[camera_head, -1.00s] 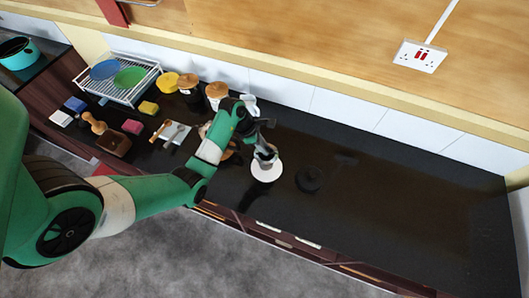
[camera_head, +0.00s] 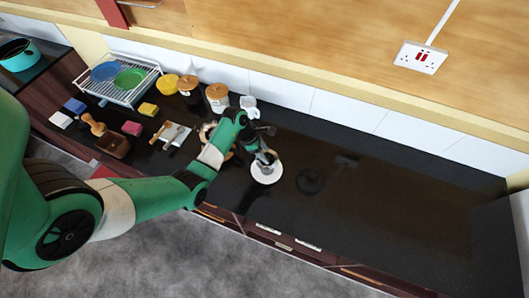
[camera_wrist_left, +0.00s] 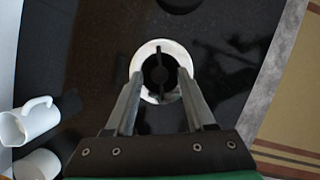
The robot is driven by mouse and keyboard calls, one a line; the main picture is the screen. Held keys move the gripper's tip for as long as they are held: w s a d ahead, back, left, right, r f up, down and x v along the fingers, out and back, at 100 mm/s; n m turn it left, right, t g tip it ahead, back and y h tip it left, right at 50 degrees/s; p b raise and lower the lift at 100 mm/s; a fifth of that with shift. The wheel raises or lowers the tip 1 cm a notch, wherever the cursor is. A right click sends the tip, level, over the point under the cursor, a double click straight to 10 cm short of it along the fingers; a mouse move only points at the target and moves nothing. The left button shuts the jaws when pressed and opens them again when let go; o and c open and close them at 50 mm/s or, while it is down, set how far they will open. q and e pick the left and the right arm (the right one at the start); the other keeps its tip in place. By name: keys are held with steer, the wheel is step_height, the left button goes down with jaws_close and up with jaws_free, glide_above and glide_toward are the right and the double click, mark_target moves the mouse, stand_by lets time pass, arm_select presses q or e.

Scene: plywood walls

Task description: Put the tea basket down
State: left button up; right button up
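The tea basket (camera_wrist_left: 159,75) looks like a small dark round thing with dark tabs, over a white saucer (camera_wrist_left: 152,47). In the head view the saucer (camera_head: 267,178) lies on the black counter, with a small grey form right above it. My left gripper (camera_head: 266,155) points down there. In the left wrist view its two fingers (camera_wrist_left: 160,82) stand apart, one on each side of the basket. I cannot tell whether they press on it or whether the basket rests on the saucer. My right gripper is not in view.
A dark round piece (camera_head: 310,180) lies right of the saucer. A white jug (camera_head: 249,103) stands behind my arm. Lidded jars (camera_head: 217,97), sponges (camera_head: 148,109) and a dish rack (camera_head: 118,78) are at the left. The counter's right half is clear.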

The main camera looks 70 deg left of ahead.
arm_select(q)
steer(key=shift+r, duration=0.3)
steer(key=p+v, duration=0.2)
steer(key=v, duration=0.9)
steer(key=shift+r, duration=0.35)
